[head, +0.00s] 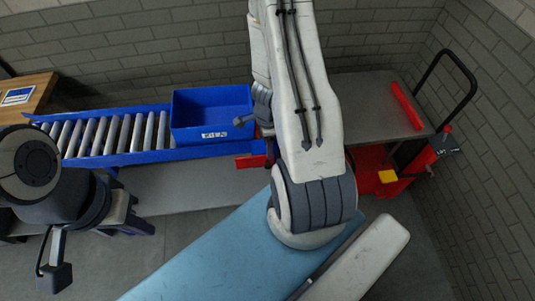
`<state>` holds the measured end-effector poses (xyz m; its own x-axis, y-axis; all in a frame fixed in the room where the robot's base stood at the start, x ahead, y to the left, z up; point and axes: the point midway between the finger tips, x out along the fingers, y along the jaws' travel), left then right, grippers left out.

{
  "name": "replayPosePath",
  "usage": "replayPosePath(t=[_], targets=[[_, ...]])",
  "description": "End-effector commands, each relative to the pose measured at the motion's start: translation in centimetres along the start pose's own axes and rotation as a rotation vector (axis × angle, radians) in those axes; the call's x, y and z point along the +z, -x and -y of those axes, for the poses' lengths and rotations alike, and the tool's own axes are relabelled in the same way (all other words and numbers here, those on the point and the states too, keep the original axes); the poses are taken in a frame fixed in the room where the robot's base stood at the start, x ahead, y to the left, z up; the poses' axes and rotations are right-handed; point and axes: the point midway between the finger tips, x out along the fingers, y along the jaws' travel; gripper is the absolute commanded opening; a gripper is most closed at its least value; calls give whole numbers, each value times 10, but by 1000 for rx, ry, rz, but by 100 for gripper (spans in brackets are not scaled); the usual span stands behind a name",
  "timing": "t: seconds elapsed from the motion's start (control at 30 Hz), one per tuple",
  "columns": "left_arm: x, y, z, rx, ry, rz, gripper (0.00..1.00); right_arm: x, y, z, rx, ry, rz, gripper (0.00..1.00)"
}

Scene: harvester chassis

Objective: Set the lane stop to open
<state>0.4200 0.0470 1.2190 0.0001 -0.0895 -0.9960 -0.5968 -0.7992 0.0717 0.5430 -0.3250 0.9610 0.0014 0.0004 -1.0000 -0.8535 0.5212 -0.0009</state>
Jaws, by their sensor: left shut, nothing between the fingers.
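The lane stop is hard to make out. A red part (251,161) sits at the right end of the roller lane (110,135), just below the blue bin, and may belong to it. A small grey lever-like part (243,121) shows at the bin's right side; I cannot tell what it is fixed to. My right arm hides the area just right of both. My left gripper (140,226) is at lower left, shut and empty, in front of the lane and apart from the red part. My right gripper is out of view.
A blue bin (211,112) stands on the lane's right part. A cart (365,95) with a red bar (407,106) and black handle stands at right. A wooden table (27,95) is at far left. My right arm fills the middle. Bare floor shows at lower left.

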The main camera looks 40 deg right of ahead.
Motion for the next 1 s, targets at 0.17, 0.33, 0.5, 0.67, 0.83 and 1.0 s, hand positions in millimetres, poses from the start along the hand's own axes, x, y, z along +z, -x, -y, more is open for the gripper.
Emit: replayPosePath(t=[0.17, 0.33, 0.5, 0.67, 0.83, 1.0], targets=[[1, -12, 1, 0, 1, 0, 0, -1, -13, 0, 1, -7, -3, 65], [2, -31, 2, 0, 4, 0, 0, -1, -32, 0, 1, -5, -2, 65], [3, -57, 4, 0, 6, 0, 0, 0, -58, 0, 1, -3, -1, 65], [4, -81, 6, 0, 5, 0, 0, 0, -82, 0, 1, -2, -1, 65], [6, -100, 7, 0, 3, 0, 0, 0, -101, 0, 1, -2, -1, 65], [6, -105, 8, 0, 3, 0, 0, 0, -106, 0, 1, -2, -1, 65]])
